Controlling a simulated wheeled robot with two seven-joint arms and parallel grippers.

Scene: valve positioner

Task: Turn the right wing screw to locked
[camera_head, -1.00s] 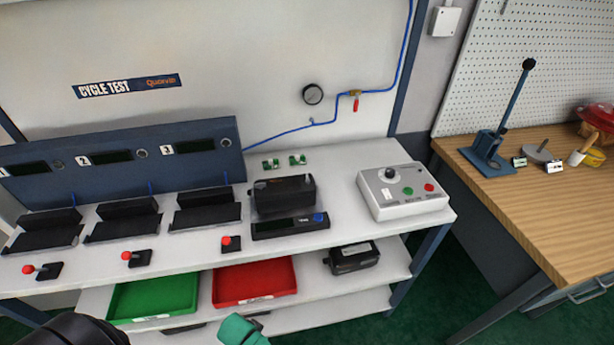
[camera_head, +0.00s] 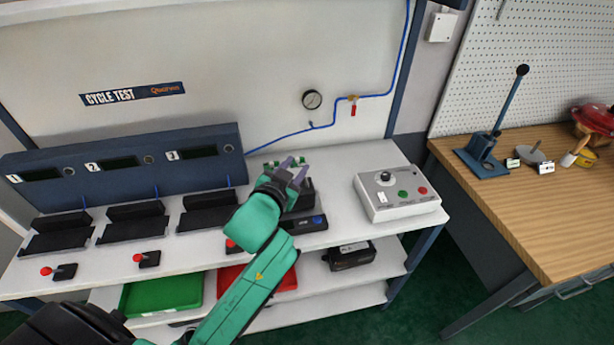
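My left gripper (camera_head: 294,167), at the end of a green arm, is over the back middle of the white bench (camera_head: 340,165). Its two purple-grey fingers look spread apart with nothing seen between them. It is in front of a black positioner box (camera_head: 304,199) and hides much of it. Small green parts (camera_head: 300,161) lie at the back of the bench, partly hidden behind the fingers. I cannot make out a wing screw at this size. My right gripper is not in view.
A grey control box (camera_head: 397,196) with a knob and buttons stands right on the bench. Three black cradles, such as the third one (camera_head: 208,200), stand left. A green tray (camera_head: 162,294), a red tray (camera_head: 285,284) and another black box (camera_head: 349,256) are below. A wooden table (camera_head: 535,200) is right.

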